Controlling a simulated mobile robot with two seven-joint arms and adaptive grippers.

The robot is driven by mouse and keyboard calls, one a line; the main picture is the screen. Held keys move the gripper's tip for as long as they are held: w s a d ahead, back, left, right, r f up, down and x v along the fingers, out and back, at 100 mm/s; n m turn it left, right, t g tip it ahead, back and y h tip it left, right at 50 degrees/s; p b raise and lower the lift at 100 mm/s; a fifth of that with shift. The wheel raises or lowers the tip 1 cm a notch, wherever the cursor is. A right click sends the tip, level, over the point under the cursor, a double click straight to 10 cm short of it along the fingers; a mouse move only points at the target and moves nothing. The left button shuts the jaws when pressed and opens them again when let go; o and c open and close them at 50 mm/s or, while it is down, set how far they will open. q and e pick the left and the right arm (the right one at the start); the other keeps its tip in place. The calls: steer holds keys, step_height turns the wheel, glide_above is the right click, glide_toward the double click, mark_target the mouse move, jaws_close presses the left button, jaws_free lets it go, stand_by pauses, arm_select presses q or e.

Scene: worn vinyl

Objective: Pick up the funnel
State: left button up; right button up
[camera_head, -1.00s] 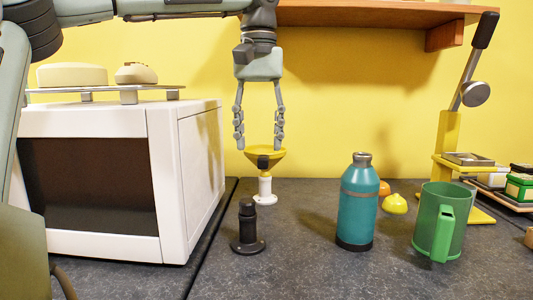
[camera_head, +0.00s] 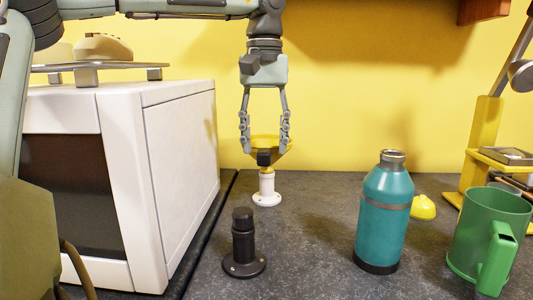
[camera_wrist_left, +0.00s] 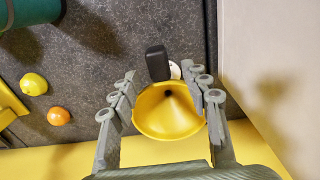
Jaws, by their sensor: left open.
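The yellow funnel (camera_head: 266,142) is at the back of the counter near the yellow wall, above a white stand (camera_head: 266,190). It has a dark block-shaped part at its front. My left gripper (camera_head: 265,150) points down from above, open, with its fingers on either side of the funnel's cone. In the left wrist view the funnel (camera_wrist_left: 168,112) lies between the two fingers (camera_wrist_left: 168,95), with its wide mouth facing the camera. The dark part (camera_wrist_left: 157,63) sticks out beyond the rim. I cannot tell whether the fingers touch the rim. My right gripper is not in view.
A white microwave (camera_head: 178,150) stands left of the funnel. A black post (camera_head: 243,245) stands in front. A teal bottle (camera_head: 385,215), a green mug (camera_head: 485,240) and a yellow lever press (camera_head: 480,150) are to the right. A shelf (camera_head: 482,9) is above.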

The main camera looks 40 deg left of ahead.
arm_select(q)
steer(key=shift+a+f, duration=0.1)
steer(key=shift+f, duration=1.35)
steer(key=shift+w, duration=0.1)
jaws_close()
